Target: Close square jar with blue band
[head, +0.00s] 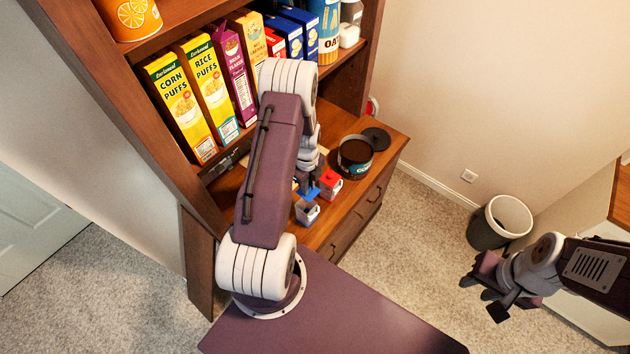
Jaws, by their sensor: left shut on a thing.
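The square jar with the blue band (307,212) stands on the wooden counter near its front edge. A blue square lid (309,193) is just above and behind it, tilted in this view. My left gripper (311,184) is shut on the blue lid. The lid looks apart from the jar's rim, but the exact gap is hard to tell. My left arm hides part of the counter and some of the gripper. My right gripper (484,294) is open and empty, above the carpet far to the right.
A square jar with a red top (330,183) stands close beside the blue-banded jar. A round dark canister (355,157) and a round black lid (376,138) are behind it. Cereal boxes (180,105) fill the shelf above. A waste bin (499,222) stands on the floor.

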